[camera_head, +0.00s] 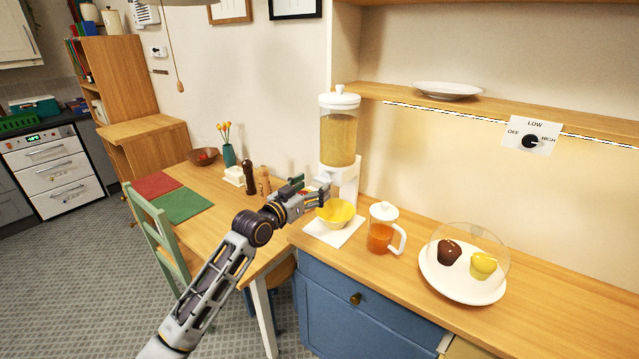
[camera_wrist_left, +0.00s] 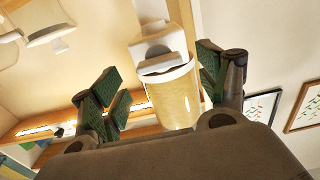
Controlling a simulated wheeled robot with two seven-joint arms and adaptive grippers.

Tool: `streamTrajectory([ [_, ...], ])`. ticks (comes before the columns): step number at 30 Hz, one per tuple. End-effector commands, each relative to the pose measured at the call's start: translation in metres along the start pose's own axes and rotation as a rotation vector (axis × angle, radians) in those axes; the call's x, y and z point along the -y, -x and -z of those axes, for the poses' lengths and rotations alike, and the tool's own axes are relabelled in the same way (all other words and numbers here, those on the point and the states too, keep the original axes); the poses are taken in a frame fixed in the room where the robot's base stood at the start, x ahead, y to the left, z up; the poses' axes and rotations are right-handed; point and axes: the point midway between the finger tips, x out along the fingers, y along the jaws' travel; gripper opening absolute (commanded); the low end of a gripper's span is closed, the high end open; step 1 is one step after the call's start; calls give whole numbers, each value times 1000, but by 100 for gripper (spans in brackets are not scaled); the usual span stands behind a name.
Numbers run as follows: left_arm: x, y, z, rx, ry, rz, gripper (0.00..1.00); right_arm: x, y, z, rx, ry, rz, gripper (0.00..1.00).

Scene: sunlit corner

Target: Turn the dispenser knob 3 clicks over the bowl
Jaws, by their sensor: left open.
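The dispenser (camera_head: 338,140) stands on the counter, with a clear canister of tan grain, a white lid and a white stand. A yellow bowl (camera_head: 336,213) sits on its white base under the outlet. My left gripper (camera_head: 318,192) is in front of the stand, just above and left of the bowl. It hides part of the stand, and I cannot make out the knob in the head view. In the left wrist view the gripper (camera_wrist_left: 160,78) is open and empty. The dispenser canister (camera_wrist_left: 176,98) and a white housing (camera_wrist_left: 157,47) show between its fingers. My right gripper is not in view.
A jug (camera_head: 380,236) of orange liquid stands right of the bowl. A white plate (camera_head: 462,292) with two muffins under a clear dome is further right. Left of the gripper, mills (camera_head: 249,177) and a vase (camera_head: 229,154) stand on the wooden table. A shelf (camera_head: 400,97) runs above the counter.

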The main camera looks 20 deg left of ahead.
Motion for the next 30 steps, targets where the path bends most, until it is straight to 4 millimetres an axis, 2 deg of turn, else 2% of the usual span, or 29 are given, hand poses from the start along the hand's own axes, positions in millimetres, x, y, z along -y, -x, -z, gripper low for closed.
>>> streamTrajectory([
  [12, 0, -32, 0, 0, 1, -1, 75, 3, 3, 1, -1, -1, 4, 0],
  [26, -1, -37, 0, 0, 0, -1, 75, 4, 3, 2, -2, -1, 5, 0],
  [30, -1, -37, 0, 0, 0, -1, 60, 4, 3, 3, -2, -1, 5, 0],
])
